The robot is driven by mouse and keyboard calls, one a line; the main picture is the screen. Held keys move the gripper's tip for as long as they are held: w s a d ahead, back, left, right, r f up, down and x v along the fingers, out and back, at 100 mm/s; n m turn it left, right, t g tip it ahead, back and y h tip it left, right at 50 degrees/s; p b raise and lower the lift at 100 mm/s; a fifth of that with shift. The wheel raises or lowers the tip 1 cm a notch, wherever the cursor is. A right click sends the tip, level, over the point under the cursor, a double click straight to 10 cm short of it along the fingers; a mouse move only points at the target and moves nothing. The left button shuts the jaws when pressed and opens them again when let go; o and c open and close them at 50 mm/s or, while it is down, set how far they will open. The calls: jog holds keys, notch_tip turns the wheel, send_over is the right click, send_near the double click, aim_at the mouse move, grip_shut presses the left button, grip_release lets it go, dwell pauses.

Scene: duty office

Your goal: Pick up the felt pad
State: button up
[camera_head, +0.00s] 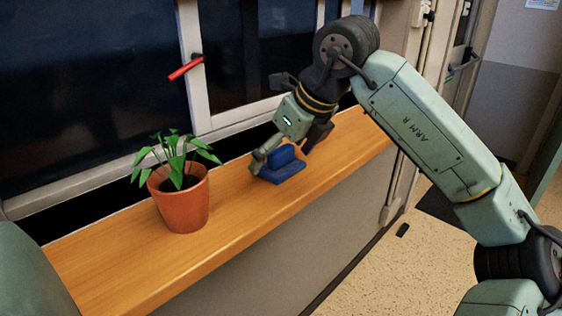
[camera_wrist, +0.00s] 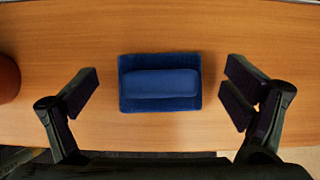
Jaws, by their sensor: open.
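The felt pad is a blue block with a wider flat base and a raised, rounded grip on top. It sits on the wooden ledge in the head view, where the blue pad (camera_head: 283,168) is partly covered by my gripper (camera_head: 290,150). In the wrist view the pad (camera_wrist: 160,103) lies centred between my two fingers, with wood showing on both sides. My gripper (camera_wrist: 160,104) is open, its fingers apart from the pad to left and right. Nothing is held.
A potted plant (camera_head: 181,205) in a terracotta pot stands on the wooden ledge (camera_head: 120,258) left of the pad; its edge shows in the wrist view (camera_wrist: 8,78). A window with a red handle (camera_head: 186,69) is behind. The ledge to the right is clear.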

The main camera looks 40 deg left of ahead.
aim_at(281, 148)
jog(key=c, duration=1.2)
jog(key=shift+r, duration=0.1)
jog(key=shift+c, duration=0.2)
jog(key=shift+r, duration=0.45)
notch_tip(281, 148, up, 2)
jog(key=shift+r+b, duration=0.1)
jog(key=shift+b, duration=0.4)
jog(key=s+d+r+b, duration=0.1)
jog(key=s+d+b, duration=0.1)
jog(key=s, duration=0.5)
jog(key=s+d+b, duration=0.2)
jog(key=s+d, duration=0.3)
jog(key=s, duration=0.2)
jog(key=shift+d+r, duration=0.3)
jog(key=shift+r, duration=0.1)
jog(key=shift+s, duration=0.1)
jog(key=o, duration=0.6)
jog(key=c, duration=0.5)
